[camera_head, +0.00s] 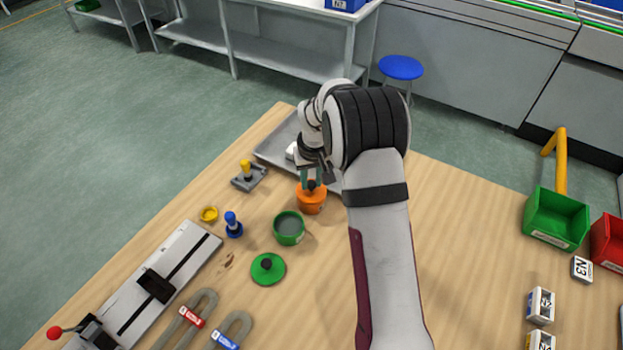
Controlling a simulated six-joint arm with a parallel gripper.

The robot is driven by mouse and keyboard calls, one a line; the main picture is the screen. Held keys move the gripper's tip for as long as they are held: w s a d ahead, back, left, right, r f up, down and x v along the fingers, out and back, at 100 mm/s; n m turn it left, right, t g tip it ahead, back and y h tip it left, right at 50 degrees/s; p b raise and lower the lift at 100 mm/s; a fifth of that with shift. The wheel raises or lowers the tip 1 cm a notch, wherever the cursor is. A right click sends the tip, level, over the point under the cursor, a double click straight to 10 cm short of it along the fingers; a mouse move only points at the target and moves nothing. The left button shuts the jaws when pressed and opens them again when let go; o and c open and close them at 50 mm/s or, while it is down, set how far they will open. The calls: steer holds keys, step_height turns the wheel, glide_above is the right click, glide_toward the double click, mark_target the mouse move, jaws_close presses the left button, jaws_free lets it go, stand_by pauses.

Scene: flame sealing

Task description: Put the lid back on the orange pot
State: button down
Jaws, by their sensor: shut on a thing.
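The orange pot (311,204) stands on the wooden table near its middle. My gripper (312,184) is directly above it, pointing down, shut on the dark knob of the orange lid (310,189). The lid is at the top of the pot; I cannot tell whether it is fully seated or slightly raised.
A green open pot (289,228) stands just left of the orange pot, with its green lid (268,269) in front. A grey tray (277,147) lies behind. A blue-handled piece (233,225) and a yellow-handled piece (248,176) stand left.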

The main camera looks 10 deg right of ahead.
steer(key=shift+c, duration=0.4)
jaws_free()
steer(key=shift+r, duration=3.55)
jaws_close()
steer(key=shift+f, duration=0.2)
